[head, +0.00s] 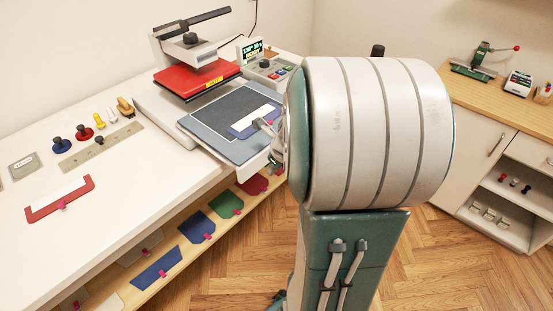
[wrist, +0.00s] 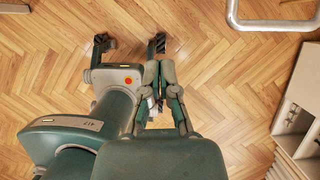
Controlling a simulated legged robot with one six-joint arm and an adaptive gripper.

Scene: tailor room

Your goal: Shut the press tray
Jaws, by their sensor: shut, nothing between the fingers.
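The press tray (head: 190,122) is slid out of the heat press toward the front right in the head view. It bears a dark mat, with a blue piece (head: 246,131) and a white strip on it. The red upper plate (head: 197,77) is raised at the tray's back left. My large arm link hides the area right of the tray's front edge and most of my gripper in that view. In the wrist view my gripper (wrist: 161,72) is shut and empty, with its fingers together above the floor.
A bent silver bar (wrist: 272,23) shows at the wrist view's top right; I cannot tell what it belongs to. A control box (head: 270,70) stands beside the press. Stamps and a red-framed piece (head: 60,199) lie on the white worktop. A cabinet (head: 480,150) stands at right.

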